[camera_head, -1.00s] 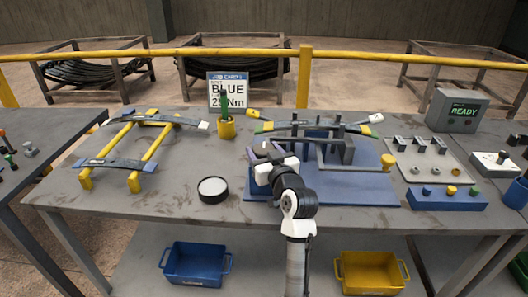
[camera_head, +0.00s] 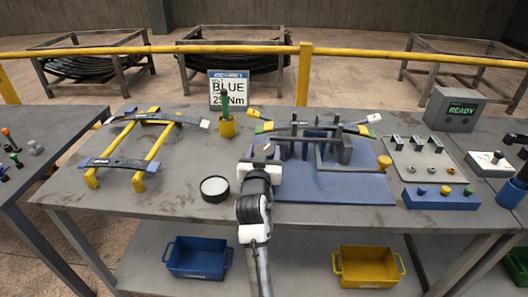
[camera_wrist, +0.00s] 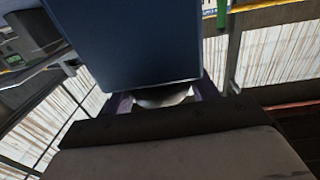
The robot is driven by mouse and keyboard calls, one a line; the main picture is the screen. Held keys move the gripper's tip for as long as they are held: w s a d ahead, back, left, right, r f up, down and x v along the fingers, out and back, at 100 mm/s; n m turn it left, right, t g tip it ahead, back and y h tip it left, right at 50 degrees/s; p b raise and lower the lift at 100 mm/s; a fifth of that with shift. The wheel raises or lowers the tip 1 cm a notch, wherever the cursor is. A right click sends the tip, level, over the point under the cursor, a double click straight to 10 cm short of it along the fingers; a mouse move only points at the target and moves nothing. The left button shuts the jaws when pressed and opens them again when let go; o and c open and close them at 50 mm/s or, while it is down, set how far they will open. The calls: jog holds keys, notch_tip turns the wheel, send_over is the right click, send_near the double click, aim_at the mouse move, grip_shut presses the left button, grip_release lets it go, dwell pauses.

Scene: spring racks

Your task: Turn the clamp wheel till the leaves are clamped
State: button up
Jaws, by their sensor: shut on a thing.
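The clamp wheel (camera_head: 263,150) is a small grey round part at the left end of the blue clamping fixture (camera_head: 335,188). My gripper (camera_head: 262,153) has its purple fingers on either side of the wheel and is shut on it. In the wrist view, a pale rounded part (camera_wrist: 163,98) shows between the fingers, mostly hidden below a large blue block (camera_wrist: 125,45). The leaves (camera_head: 305,126), long dark strips with coloured ends, lie across the fixture between upright dark posts (camera_head: 337,138). Whether they are pressed tight cannot be told.
A yellow rack (camera_head: 153,160) with leaf strips stands at left, a black round pot with a white top (camera_head: 214,188) nearer. A grey box reading READY (camera_head: 455,109) is at right.

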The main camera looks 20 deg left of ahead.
jog(key=shift+a+f+m+h+b, duration=0.1)
jog(key=shift+f+m+h+b, duration=0.05)
jog(key=shift+m+h+b, duration=1.15)
jog(key=shift+h, duration=0.5)
jog(key=shift+h+b, duration=0.4)
jog(key=shift+h, duration=0.1)
jog(key=o, duration=1)
jog(key=shift+c, duration=0.2)
jog(key=shift+s, duration=0.1)
jog(key=s+b, duration=0.3)
jog(key=s, duration=1)
jog(key=shift+s+a+b, duration=0.2)
jog(key=shift+s+b, duration=0.1)
jog(key=shift+b, duration=0.1)
